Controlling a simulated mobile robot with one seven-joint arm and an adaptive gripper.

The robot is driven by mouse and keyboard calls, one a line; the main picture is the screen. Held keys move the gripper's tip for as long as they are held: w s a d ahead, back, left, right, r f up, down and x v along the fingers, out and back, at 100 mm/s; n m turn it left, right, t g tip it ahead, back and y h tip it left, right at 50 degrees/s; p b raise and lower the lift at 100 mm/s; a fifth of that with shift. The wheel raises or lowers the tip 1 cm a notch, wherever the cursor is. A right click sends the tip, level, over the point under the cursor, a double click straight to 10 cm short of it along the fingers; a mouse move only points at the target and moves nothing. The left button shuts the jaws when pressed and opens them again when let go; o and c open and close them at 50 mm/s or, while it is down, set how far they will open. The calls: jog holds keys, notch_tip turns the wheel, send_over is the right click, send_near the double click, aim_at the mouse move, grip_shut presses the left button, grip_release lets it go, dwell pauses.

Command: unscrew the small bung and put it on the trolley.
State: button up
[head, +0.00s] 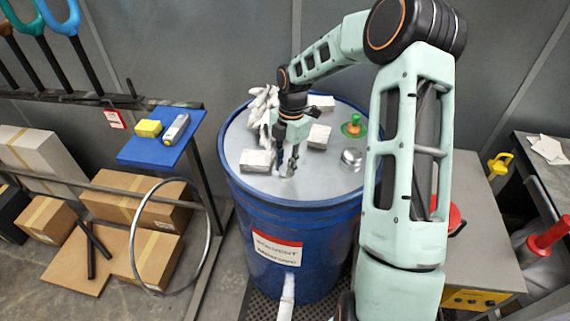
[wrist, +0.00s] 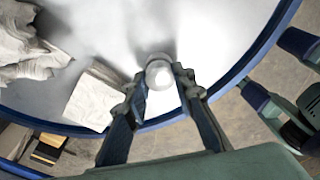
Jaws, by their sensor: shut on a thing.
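The small bung (wrist: 158,72) is a round, pale metal piece at the near edge of the blue drum's (head: 290,222) grey lid. In the wrist view it sits between the fingertips of my gripper (wrist: 161,80), which is shut on it. In the head view my gripper (head: 287,166) points down at the lid and mostly hides the bung. Whether the bung is still seated in the lid cannot be told. A blue-topped stand (head: 148,156) at the left, perhaps the trolley, carries a yellow block (head: 148,128) and a grey tool (head: 176,130).
Folded white cloths (head: 256,161), a crumpled rag (head: 262,108), a green-and-orange fitting (head: 354,125) and a larger silver cap (head: 351,158) lie on the lid. Cardboard boxes (head: 135,197) and a metal ring (head: 136,262) are at lower left. A grey cabinet (head: 482,215) stands right.

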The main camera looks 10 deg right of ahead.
jog(key=o, duration=0.8)
jog(key=shift+c, duration=0.2)
